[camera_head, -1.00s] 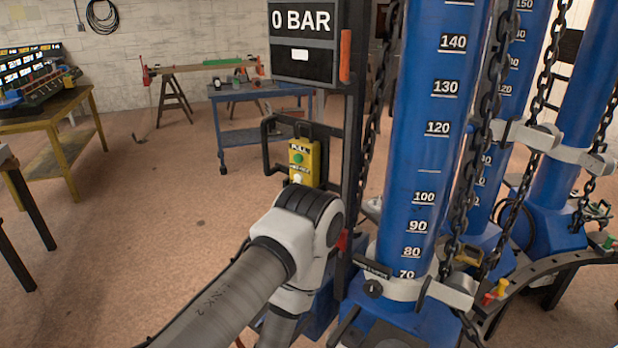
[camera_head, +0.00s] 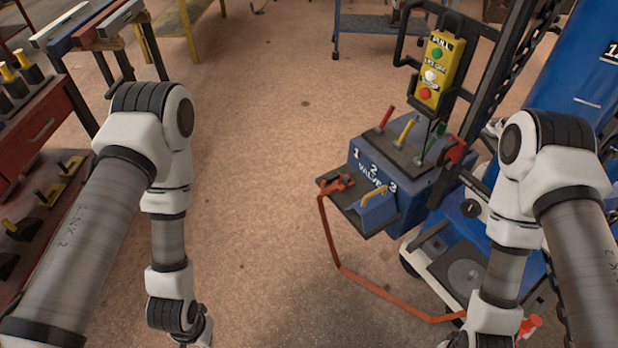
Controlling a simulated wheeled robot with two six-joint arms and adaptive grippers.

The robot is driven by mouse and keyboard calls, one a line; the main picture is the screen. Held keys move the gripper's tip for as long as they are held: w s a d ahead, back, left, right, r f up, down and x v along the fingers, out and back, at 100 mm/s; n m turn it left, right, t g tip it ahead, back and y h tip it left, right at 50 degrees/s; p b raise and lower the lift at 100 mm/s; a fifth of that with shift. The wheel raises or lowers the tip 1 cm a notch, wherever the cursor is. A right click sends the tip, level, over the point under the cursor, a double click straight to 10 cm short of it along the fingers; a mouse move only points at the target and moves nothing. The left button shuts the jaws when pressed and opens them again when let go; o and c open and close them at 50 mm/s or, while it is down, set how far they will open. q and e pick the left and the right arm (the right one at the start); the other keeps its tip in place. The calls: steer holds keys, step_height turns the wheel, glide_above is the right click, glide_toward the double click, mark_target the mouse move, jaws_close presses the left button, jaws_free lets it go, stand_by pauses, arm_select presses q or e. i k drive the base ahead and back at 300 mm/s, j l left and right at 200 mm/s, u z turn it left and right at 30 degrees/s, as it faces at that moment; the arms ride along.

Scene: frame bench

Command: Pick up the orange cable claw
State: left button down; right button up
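The orange cable claw (camera_head: 337,184) lies on the small dark shelf at the front left of the blue valve box (camera_head: 372,172). An orange cable (camera_head: 335,250) hangs from it to the floor and runs right toward the blue machine's base. My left arm reaches down on the left and my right arm on the right, both well apart from the claw. Both wrists are at the bottom edge, and the fingers of both grippers are outside the picture.
A yellow control box (camera_head: 437,75) with green, white and red buttons hangs above the valve box. A yellow-handled piece (camera_head: 376,203) sits beside the claw. A red tool cabinet (camera_head: 40,130) stands at left. The middle floor (camera_head: 265,150) is clear.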

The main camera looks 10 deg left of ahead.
mark_target(336, 178)
steer(key=z, duration=3.2)
steer(key=u, duration=3.2)
steer(key=i+j, duration=0.25)
steer(key=i, duration=0.15)
steer(key=i+j+z, duration=0.2)
steer(key=z, duration=0.3)
steer(key=i+j+z, duration=0.2)
steer(key=z, duration=0.25)
steer(key=i+j+z, duration=0.1)
steer(key=j+z, duration=0.4)
